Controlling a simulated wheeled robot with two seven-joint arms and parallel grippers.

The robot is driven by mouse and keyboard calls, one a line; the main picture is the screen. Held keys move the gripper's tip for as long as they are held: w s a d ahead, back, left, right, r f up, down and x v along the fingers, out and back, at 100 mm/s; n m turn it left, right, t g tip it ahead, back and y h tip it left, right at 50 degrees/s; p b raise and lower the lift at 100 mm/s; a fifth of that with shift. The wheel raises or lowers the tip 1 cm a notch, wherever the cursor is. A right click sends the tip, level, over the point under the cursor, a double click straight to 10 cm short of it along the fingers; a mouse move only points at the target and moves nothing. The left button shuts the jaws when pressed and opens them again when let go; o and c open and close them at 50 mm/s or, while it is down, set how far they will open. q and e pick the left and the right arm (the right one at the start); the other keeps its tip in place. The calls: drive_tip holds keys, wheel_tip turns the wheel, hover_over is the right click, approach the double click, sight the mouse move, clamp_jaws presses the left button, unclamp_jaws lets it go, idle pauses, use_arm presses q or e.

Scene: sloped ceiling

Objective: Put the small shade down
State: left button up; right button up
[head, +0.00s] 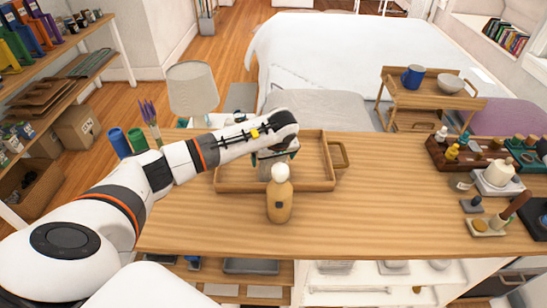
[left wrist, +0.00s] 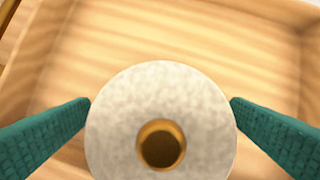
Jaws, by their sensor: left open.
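The small shade shows in the left wrist view as a pale grey round top (left wrist: 115,110) with a brass-rimmed hole in its middle. It is over the wooden tray's floor; I cannot tell whether its base touches. The gripper also shows in the head view (head: 274,154), over the tray (head: 315,186). My right gripper is out of view.
A table lamp (head: 192,90) and blue and green cups (head: 119,143) are at the left. Crowded boxes (head: 470,165) fill the right; the tabletop (head: 370,210) between is clear.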

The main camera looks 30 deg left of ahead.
use_arm(q)
drive_tip(key=b+v, duration=0.2)
drive_tip(key=v, duration=0.8)
drive_tip(key=shift+s+d+r+b, duration=0.1)
drive_tip(key=shift+b, duration=0.25)
drive_tip(key=shift+v, duration=0.75)
drive_tip(key=shift+s, duration=0.1)
